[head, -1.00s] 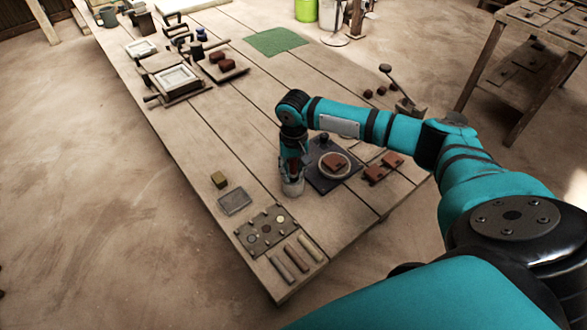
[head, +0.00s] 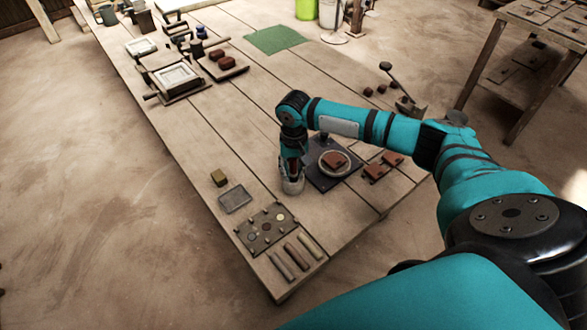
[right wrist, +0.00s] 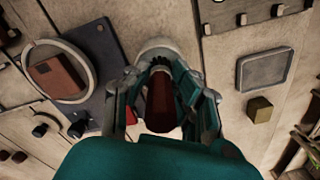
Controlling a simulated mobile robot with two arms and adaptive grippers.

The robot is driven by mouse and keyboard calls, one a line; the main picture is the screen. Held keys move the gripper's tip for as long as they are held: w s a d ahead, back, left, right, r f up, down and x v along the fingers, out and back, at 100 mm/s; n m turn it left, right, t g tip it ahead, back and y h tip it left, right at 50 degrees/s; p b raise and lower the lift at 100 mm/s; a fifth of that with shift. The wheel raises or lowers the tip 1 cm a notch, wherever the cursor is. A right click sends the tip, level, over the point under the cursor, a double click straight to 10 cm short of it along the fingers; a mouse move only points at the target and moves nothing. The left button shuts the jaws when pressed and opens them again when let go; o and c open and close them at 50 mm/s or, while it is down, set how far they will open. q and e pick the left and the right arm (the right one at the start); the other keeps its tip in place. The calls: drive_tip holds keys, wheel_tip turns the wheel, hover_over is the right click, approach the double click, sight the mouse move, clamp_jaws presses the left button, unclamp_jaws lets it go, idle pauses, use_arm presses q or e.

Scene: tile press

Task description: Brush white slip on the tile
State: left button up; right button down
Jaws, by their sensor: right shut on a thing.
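The red-brown tile (head: 334,160) lies on a round pale-rimmed wheel on a dark board (head: 321,183). The tile also shows at left in the right wrist view (right wrist: 57,78). My right gripper (head: 292,169) points down over a pale slip pot (head: 292,187), left of the board. In the right wrist view, it (right wrist: 160,75) is shut on a brush with a dark red handle (right wrist: 160,103). The pot's rim (right wrist: 155,47) shows just beyond the fingers. The brush's tip is hidden, so I cannot tell how deep it sits. My left gripper is not in view.
More red-brown tiles (head: 376,172) lie right of the board. A grey shallow tray (head: 235,200), an olive block (head: 219,178) and a tool rack (head: 265,230) stand near the front left edge. A tile press (head: 177,78) and green mat (head: 275,40) are farther back.

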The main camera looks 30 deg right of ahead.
sight(293, 161)
drive_tip(key=shift+f+p, duration=0.1)
drive_tip(key=shift+p, duration=0.5)
idle(1.8)
wheel_tip(293, 161, up, 7)
drive_tip(key=p, duration=0.9)
drive_tip(key=shift+a, duration=0.1)
idle(0.7)
